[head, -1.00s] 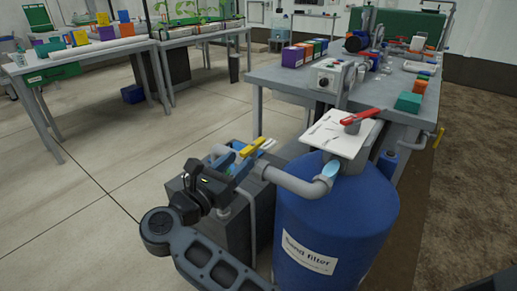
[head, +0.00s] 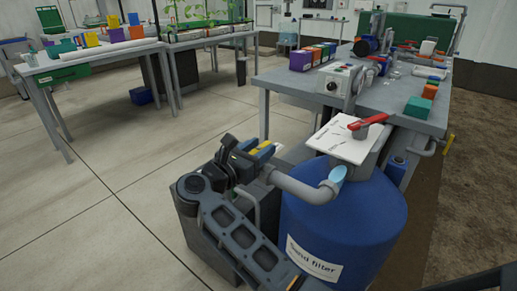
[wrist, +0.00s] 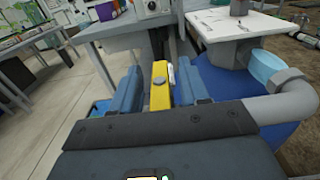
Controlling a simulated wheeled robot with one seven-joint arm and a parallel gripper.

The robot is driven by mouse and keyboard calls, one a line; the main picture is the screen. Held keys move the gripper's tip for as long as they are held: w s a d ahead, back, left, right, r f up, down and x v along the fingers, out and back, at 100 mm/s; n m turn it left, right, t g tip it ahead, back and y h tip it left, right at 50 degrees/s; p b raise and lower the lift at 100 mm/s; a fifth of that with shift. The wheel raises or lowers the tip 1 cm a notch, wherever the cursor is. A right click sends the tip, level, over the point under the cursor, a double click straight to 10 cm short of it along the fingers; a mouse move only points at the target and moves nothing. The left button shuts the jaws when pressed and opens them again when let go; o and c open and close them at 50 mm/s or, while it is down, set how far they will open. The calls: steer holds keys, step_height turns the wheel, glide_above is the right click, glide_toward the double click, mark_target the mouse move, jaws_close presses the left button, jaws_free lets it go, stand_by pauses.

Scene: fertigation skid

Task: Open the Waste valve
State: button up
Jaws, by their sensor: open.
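A yellow valve handle (head: 265,147) sits on the pipework left of the blue sand filter (head: 345,225). I cannot read a name for this valve. In the wrist view the handle (wrist: 159,92) lies lengthwise between the two blue fingers of my gripper (wrist: 160,76), with a narrow gap on each side. My gripper (head: 252,151) is open around it and hides part of it in the head view. A red handle (head: 368,121) sits on a white marked plate (head: 340,143) above the filter. The plate's lettering is too small to read.
A grey pipe (head: 300,187) runs from beside the yellow handle to the filter, close right of my gripper (wrist: 285,100). A grey bench (head: 400,100) with a control box (head: 342,80) stands behind.

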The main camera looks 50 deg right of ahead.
jaws_close()
stand_by(0.3)
